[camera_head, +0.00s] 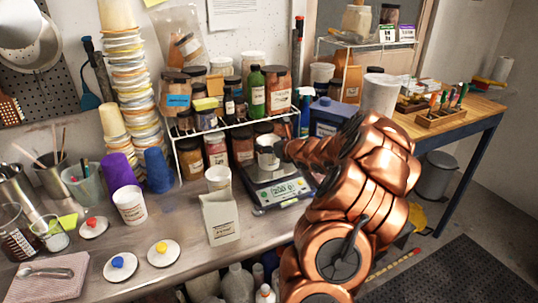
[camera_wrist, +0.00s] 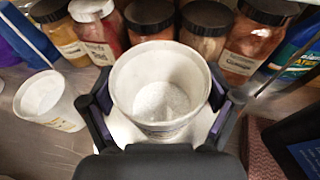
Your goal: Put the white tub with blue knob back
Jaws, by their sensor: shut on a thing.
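My gripper (camera_head: 280,150) is shut on a white open tub (camera_head: 267,158). In the wrist view, my fingers (camera_wrist: 161,108) sit on both sides of the tub (camera_wrist: 160,82), which has white powder inside. The tub is at the pan of the scale (camera_head: 283,192); I cannot tell whether it touches the pan. A white lid with a blue knob (camera_head: 123,263) lies on the bench at the front left, apart from any tub. No knob or lid is on the held tub.
Lids with yellow (camera_head: 162,252) and red (camera_head: 93,227) knobs lie nearby. Two other white tubs (camera_head: 130,207) (camera_head: 218,178) and a white carton (camera_head: 220,222) stand left of the scale. A jar shelf (camera_head: 240,124) is close behind. Bare bench shows at the front (camera_head: 190,270).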

